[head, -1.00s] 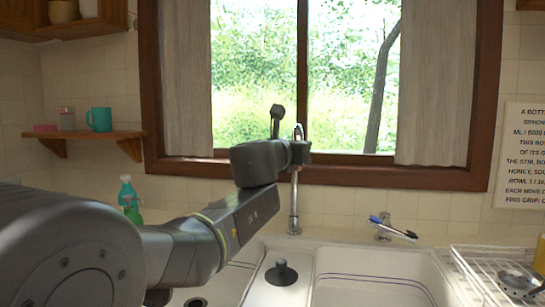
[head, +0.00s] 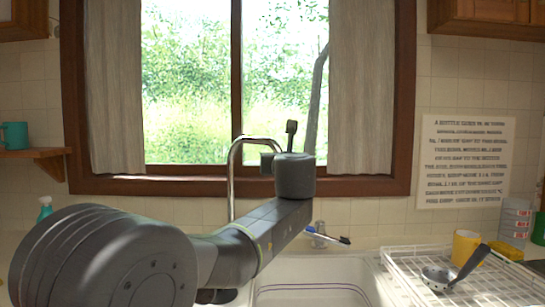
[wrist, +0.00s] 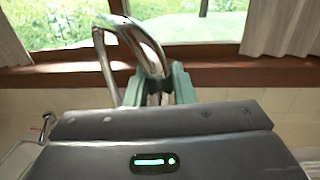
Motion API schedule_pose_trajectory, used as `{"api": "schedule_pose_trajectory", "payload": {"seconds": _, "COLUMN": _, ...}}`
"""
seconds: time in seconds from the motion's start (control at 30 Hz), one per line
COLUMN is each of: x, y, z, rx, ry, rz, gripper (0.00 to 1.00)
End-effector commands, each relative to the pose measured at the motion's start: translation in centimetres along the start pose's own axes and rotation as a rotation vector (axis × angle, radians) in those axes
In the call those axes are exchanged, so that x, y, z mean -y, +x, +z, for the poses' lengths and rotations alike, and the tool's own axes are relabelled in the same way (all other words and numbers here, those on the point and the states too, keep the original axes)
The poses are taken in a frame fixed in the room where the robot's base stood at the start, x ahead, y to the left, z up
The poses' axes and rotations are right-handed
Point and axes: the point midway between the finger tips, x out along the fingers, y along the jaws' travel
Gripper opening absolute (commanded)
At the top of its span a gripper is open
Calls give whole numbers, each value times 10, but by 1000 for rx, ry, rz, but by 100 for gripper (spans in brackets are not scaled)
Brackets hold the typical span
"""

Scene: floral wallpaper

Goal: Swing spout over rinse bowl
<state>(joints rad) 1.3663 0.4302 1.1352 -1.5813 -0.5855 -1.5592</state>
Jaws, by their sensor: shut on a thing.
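The chrome spout (head: 257,140) arches to the right from its upright pipe behind the sink in the head view. It also shows in the wrist view (wrist: 138,40), with its end between the teal fingers. My gripper (wrist: 158,88) is shut on the spout's end. In the head view my own wrist hides most of the fingers. A white sink bowl (head: 312,274) with a purple line lies below and to the right of the pipe. My arm hides most of the left side of the sink. I cannot tell which bowl is the rinse bowl.
A white wire rack (head: 400,270) stands at the right with a ladle (head: 468,265) and a yellow cup (head: 466,246). The window and sill are behind the spout.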

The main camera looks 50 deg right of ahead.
Motion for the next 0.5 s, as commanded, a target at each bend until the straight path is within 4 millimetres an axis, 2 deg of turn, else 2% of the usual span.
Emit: {"api": "schedule_pose_trajectory", "payload": {"seconds": 0.5, "x": 5, "y": 2, "z": 0, "rx": 2, "ry": 1, "rz": 19, "gripper": 0}}
